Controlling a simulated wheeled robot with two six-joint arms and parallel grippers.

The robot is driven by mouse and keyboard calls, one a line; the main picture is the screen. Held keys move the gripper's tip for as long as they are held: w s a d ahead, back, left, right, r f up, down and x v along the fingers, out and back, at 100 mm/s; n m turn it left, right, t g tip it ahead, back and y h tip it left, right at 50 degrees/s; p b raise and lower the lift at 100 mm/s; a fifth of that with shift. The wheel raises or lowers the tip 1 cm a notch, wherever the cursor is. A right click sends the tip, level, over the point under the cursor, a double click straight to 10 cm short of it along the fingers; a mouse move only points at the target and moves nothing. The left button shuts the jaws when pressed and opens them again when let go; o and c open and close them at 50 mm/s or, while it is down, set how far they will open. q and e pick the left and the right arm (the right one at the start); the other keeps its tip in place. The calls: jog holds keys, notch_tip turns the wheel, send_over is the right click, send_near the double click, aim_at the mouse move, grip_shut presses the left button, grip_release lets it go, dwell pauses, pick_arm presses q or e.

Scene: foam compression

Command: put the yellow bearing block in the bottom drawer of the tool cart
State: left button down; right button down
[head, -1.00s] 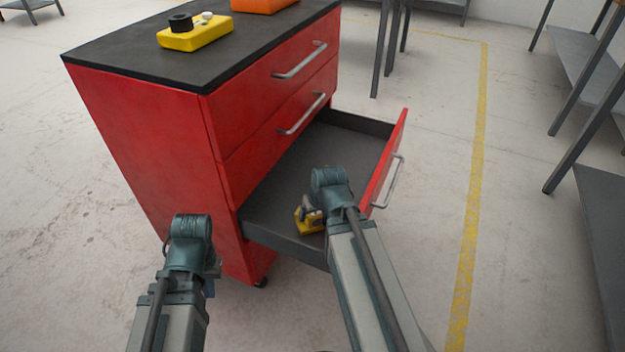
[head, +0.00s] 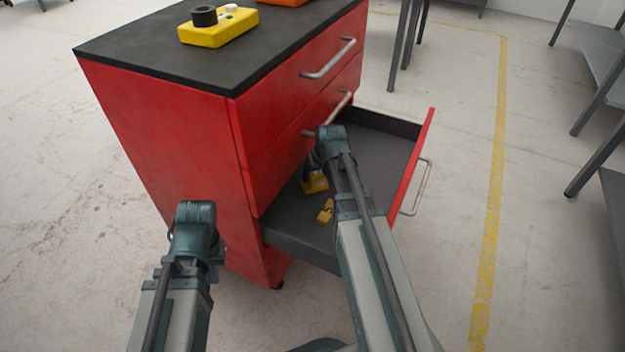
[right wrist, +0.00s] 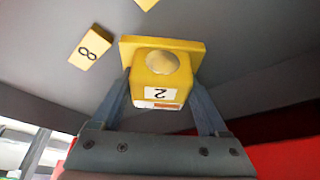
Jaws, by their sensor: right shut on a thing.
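The yellow bearing block (right wrist: 165,84), with a round grey spot and a label "2", sits between the fingers of my right gripper (right wrist: 160,90), which is shut on it. In the head view the yellow bearing block (head: 315,183) is over or inside the open bottom drawer (head: 292,236) of the red tool cart (head: 165,140). I cannot tell whether it touches the drawer floor. My right gripper (head: 312,172) is partly hidden by its arm. My left gripper (head: 217,254) is outside the cart, left of the drawer, its jaws mostly hidden.
A small yellow piece marked "8" (right wrist: 90,47) lies in the drawer; another yellow bit (right wrist: 146,3) shows at the frame edge. On the cart top are a yellow box (head: 222,28) with a black ring and an orange thing (head: 280,2). Grey racks (head: 590,55) stand at right.

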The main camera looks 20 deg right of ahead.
aim_at(317, 182)
jog(key=shift+f+b, duration=1.75)
jog(key=shift+f, duration=0.1)
grip_release()
jog(key=p+v, duration=1.1)
jog(key=v, duration=0.1)
